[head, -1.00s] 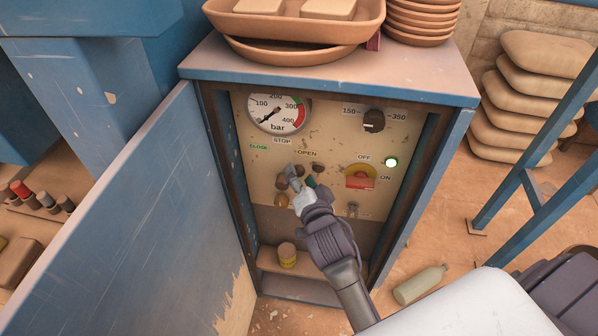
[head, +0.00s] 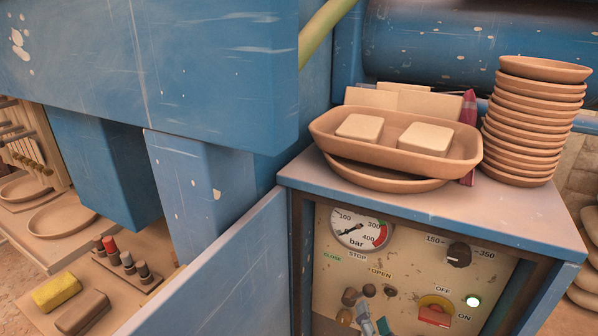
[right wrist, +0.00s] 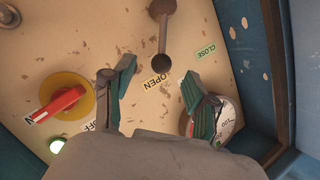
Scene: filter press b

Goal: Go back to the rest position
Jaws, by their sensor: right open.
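My right gripper shows at the bottom edge of the head view (head: 374,324), in front of the control panel (head: 400,268). In the right wrist view the two green-padded fingers (right wrist: 158,80) are spread apart with nothing between them. A metal lever with a dark round end (right wrist: 162,35) lies beyond the fingertips, by the OPEN label (right wrist: 157,81), apart from them. The left gripper is not in view.
The blue cabinet top (head: 530,212) carries a clay tray (head: 385,138) with two pale blocks and a stack of clay dishes (head: 530,120). The open cabinet door (head: 225,275) stands to the left. The red switch (head: 434,316) sits beside a lit green lamp (head: 473,301).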

